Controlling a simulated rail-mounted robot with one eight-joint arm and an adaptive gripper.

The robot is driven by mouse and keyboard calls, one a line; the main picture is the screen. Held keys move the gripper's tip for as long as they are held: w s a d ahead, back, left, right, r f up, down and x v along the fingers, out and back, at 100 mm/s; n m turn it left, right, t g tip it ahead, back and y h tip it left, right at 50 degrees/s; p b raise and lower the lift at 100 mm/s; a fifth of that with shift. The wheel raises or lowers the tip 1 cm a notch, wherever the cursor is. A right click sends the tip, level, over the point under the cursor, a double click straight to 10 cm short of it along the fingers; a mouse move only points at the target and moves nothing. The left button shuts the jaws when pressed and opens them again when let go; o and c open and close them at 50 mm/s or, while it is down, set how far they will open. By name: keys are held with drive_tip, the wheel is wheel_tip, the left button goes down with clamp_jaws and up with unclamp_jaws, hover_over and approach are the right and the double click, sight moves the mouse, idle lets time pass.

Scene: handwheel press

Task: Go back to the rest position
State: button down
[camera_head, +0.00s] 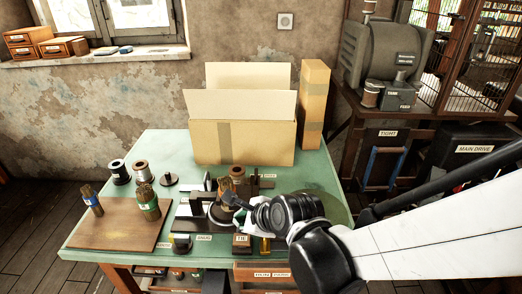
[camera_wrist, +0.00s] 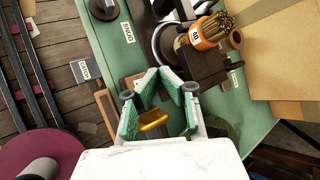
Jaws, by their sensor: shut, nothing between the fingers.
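My gripper (camera_head: 229,197) is over the middle of the green bench, at the end of my white arm that comes in from the right. In the wrist view its green-padded fingers (camera_wrist: 161,76) are shut with nothing held. A brass-coloured piece (camera_wrist: 152,120) shows in the gap behind the fingertips; it is not gripped.
The green bench (camera_head: 150,146) bears an open cardboard box (camera_head: 260,145) at the back, a tall carton (camera_head: 314,100), spools (camera_head: 119,172) and a wooden board (camera_head: 115,222) with two banded bundles. A machine on a stand (camera_head: 385,62) is at the right. Space above the bench's front left is clear.

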drive_tip(key=s+d+r+n+h, duration=0.2)
drive_tip(key=d+n, duration=0.4)
drive_tip(key=d, duration=0.3)
drive_tip(key=s+d+r+n+h, duration=0.2)
drive_tip(key=s+d+r+n, duration=0.3)
drive_tip(key=d, duration=0.5)
drive_tip(key=s+d+r+n+h, duration=0.2)
drive_tip(key=d+n, duration=0.4)
drive_tip(key=d, duration=0.4)
wheel_tip(320, 180, up, 2)
drive_tip(key=shift+s+r+n+t+h, duration=0.1)
drive_tip(key=shift+s+n+t+h, duration=0.25)
drive_tip(key=shift+s, duration=0.45)
